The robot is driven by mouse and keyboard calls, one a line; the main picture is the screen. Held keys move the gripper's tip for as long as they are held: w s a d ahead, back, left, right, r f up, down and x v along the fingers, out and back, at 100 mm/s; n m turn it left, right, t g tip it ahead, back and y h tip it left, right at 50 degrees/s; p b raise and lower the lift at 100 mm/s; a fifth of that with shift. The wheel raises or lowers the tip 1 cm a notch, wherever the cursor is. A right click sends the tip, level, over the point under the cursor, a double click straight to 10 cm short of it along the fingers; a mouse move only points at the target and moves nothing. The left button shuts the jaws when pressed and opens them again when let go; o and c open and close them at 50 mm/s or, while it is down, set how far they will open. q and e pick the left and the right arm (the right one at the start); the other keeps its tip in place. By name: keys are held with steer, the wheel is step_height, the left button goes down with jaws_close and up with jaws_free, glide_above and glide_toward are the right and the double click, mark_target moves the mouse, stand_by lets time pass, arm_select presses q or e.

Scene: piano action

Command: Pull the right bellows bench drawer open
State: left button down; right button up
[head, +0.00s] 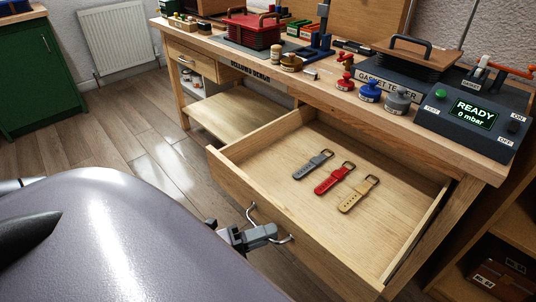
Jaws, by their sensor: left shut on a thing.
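The right drawer (290,243) of the wooden bellows bench (296,83) stands pulled out, and its inside shows. A grey strap (311,166), a red strap (333,179) and a tan strap (357,195) lie apart on its floor. My left gripper (272,233) is at the drawer's front, shut on the thin metal drawer handle (251,213), whose two ends show on either side of the fingers. My right gripper is not seen.
The bench top holds a red bellows (250,29), weights (370,91) and a gasket tester (467,119) with a lit display. A left drawer (191,64) looks closed. A green cabinet (40,75) and radiator (117,38) stand behind clear wooden floor. Shelves are at lower right.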

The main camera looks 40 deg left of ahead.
arm_select(q)
steer(key=c, duration=1.2)
jaws_free()
steer(key=v, duration=0.7)
steer(key=shift+a, duration=0.1)
steer(key=shift+s, duration=0.1)
